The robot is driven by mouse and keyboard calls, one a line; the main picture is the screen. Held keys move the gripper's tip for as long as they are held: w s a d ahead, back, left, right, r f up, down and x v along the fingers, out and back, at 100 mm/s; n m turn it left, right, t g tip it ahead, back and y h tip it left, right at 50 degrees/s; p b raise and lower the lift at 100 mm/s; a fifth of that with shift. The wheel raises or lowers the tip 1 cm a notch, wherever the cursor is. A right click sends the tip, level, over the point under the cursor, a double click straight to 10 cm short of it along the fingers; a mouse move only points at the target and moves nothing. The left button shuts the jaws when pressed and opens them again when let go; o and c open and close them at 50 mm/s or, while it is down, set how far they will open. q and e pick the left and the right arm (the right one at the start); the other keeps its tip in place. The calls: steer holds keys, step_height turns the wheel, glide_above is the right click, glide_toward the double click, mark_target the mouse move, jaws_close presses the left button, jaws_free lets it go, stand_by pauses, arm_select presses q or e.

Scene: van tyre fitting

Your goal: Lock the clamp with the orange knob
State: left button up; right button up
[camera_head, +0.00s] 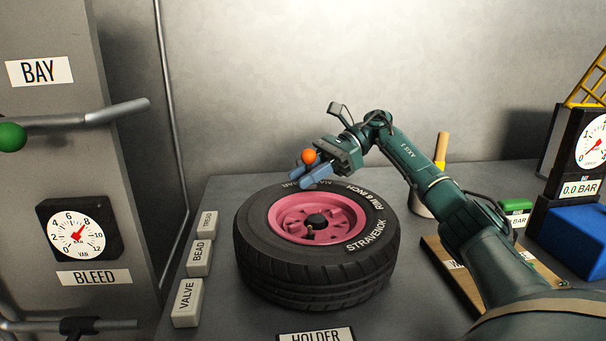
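The orange knob (309,156) shows as a small ball above the back of the wheel, right at the blue fingers of my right gripper (302,179). The fingers come in from the right and lie apart, with a gap between them. The knob overlaps the farther finger in the picture; I cannot tell whether it touches. The clamp's body and lever cannot be made out. A black tyre (318,275) on a pink rim (290,216) lies flat on the table below the gripper, with a dark hub piece (317,221) at its centre. My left gripper is not in view.
Blocks marked TREAD (207,225), BEAD (199,258) and VALVE (187,302) stand left of the tyre. A gauge (78,231) and a green ball handle (12,137) are on the grey cabinet. A wooden board (447,268), pot (421,205) and blue box (578,237) stand right.

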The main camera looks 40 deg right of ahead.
steer(key=shift+o, duration=0.7)
steer(key=shift+r, duration=0.5)
steer(key=shift+d+r, duration=0.15)
steer(key=shift+d, duration=0.1)
steer(key=v, duration=0.5)
steer(key=shift+d+p, duration=0.35)
steer(key=shift+d, duration=0.05)
steer(key=shift+s+d+r, duration=0.1)
steer(key=shift+s+d, duration=0.05)
steer(key=shift+d, duration=0.45)
